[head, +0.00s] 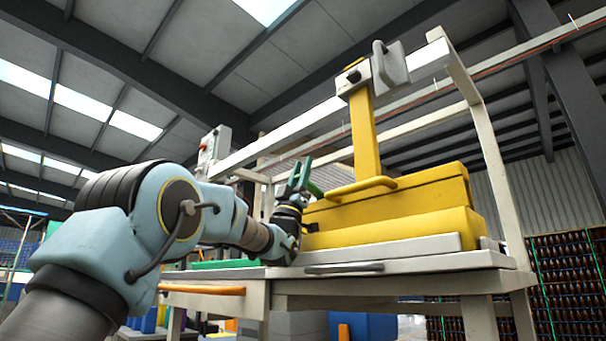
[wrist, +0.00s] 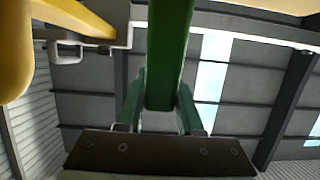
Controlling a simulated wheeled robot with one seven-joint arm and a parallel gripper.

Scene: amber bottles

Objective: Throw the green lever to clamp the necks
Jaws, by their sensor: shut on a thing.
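The green lever (wrist: 168,60) runs down the middle of the wrist view, between the two fingers of my gripper (wrist: 160,110). My gripper is shut on it. In the head view my gripper (head: 299,178) points upward at the left end of the yellow machine body (head: 400,205), and a short green part of the lever (head: 315,188) shows just right of the fingers. Bottle necks do not show in either view.
A yellow column (head: 364,135) rises from the yellow body to a pale overhead beam (head: 420,65). A yellow handle bar (head: 362,188) juts from the body's front. The pale bench (head: 400,285) lies below. Crates of amber bottles (head: 568,280) stand at the right.

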